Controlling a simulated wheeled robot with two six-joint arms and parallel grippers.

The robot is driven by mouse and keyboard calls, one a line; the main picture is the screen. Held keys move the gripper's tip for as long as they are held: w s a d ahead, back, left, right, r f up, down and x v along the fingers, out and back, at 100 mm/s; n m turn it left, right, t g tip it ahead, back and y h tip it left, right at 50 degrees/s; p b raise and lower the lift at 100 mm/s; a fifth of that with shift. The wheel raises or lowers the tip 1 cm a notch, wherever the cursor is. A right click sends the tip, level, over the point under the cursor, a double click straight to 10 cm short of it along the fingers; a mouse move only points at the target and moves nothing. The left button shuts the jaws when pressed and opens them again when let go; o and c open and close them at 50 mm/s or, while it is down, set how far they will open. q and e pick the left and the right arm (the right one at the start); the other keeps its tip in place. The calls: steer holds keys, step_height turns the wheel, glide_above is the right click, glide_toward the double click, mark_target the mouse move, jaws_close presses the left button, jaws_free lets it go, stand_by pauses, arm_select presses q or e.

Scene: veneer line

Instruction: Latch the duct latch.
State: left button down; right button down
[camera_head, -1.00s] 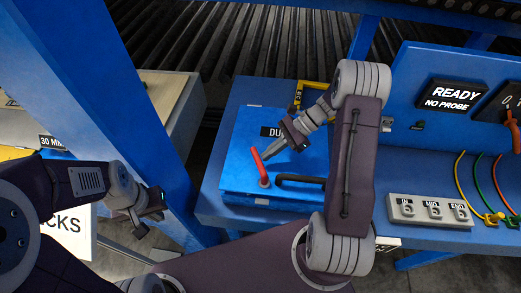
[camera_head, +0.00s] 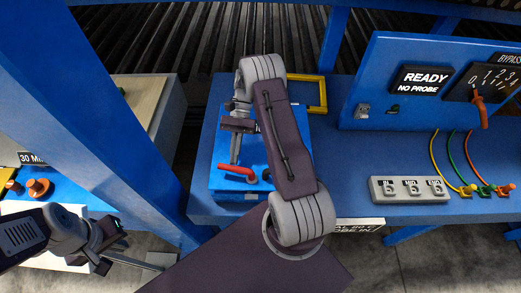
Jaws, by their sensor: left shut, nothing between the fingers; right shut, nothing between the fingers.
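The duct latch is a red lever (camera_head: 237,171) on top of the blue duct box (camera_head: 225,186), near its front edge. The lever lies nearly crosswise, its free end pointing left and its pivot at the right. My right gripper (camera_head: 234,161) is shut and empty, its fingertips pointing down just behind the lever. I cannot tell whether they touch it. My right arm hides the box's label and most of its dark handle. My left gripper (camera_head: 104,266) is shut and empty at the lower left, well away from the box.
The box stands on a blue bench, with a yellow frame (camera_head: 322,95) behind it. To the right are a grey button strip (camera_head: 410,189), coloured cables and a panel with a READY display (camera_head: 424,79). A blue post (camera_head: 110,130) stands between the bench and the left table.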

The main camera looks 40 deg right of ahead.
arm_select(q)
steer(key=shift+r, duration=0.1)
arm_select(e)
steer(key=shift+s+a+n+g+h, duration=0.2)
steer(key=shift+a+n+g+h, duration=0.5)
steer(key=shift+n, duration=0.3)
steer(key=shift+a, duration=0.15)
